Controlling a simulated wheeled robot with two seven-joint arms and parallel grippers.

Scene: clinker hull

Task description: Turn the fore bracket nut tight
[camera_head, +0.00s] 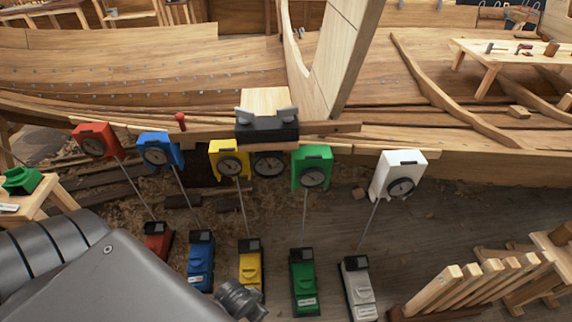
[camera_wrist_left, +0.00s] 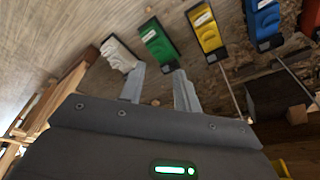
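A black fitting (camera_head: 267,130) with two grey wing-like pieces on top sits at the hull edge, against a pale wood block (camera_head: 265,102). A dark dial (camera_head: 269,164) hangs below it. I cannot tell which part is the fore bracket nut. My left arm comes in at the lower left in the head view; its dark end is near the yellow base (camera_head: 249,262), with the fingers not clear there. In the left wrist view my left gripper (camera_wrist_left: 160,88) is open and empty, its fingers pointing toward the white base (camera_wrist_left: 119,54) and green base (camera_wrist_left: 158,42). My right gripper is not in view.
Red (camera_head: 96,142), blue (camera_head: 160,151), yellow (camera_head: 229,159), green (camera_head: 312,167) and white (camera_head: 398,176) dial boxes line the hull edge, each with a thin rod to a floor base. A red peg (camera_head: 181,121) stands on the plank. A wooden rack (camera_head: 480,280) stands lower right.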

